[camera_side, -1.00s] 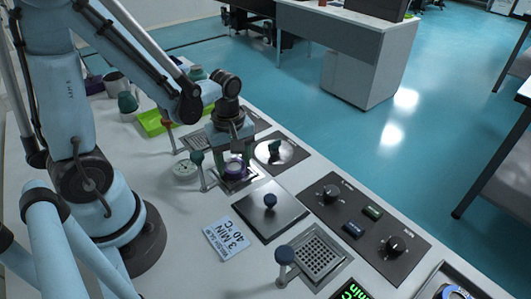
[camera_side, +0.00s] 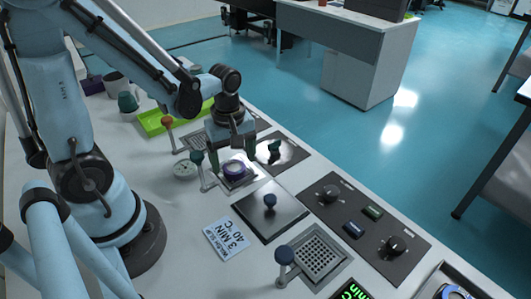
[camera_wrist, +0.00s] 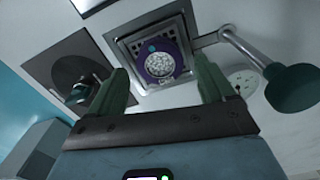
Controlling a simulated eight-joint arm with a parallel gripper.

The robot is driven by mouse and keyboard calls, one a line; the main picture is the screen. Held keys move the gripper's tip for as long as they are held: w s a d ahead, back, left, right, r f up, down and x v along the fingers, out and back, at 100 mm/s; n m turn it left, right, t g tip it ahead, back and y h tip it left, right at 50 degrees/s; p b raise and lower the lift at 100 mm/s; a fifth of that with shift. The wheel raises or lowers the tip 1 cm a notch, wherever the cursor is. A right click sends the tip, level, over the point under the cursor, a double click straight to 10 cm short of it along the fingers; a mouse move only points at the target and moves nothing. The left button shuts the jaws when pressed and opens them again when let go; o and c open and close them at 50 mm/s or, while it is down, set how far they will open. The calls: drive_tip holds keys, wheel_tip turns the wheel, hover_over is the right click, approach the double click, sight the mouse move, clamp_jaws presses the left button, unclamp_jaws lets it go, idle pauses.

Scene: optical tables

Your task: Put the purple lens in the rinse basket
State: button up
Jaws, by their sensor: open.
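The purple lens (camera_side: 234,168), a round ring with a pale speckled middle, lies in a square metal basket (camera_side: 246,180) with a green-knobbed handle (camera_side: 197,158). In the wrist view the purple lens (camera_wrist: 148,68) sits inside the basket's square frame (camera_wrist: 126,46). My gripper (camera_side: 233,155) is open just above the lens, with a green finger on either side and nothing held. In the wrist view the gripper (camera_wrist: 161,66) has its two fingers well apart, clear of the lens. No label readable here tells which basket is the rinse one.
A blue-knobbed basket (camera_side: 321,257) and a lidded metal plate (camera_side: 278,218) lie nearer. A dial panel (camera_side: 360,221) is at the right. A round plate with a dark knob (camera_side: 274,151) is close by.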

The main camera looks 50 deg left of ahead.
sight(239, 168)
drive_tip(key=w+d+r+m+t, duration=0.1)
drive_tip(key=d+r+m+t, duration=0.2)
drive_tip(key=r+m+t, duration=0.4)
wheel_tip(239, 168, up, 5)
drive_tip(key=m, duration=0.8)
drive_tip(key=shift+w+d+m, duration=0.2)
drive_tip(key=shift+m, duration=0.2)
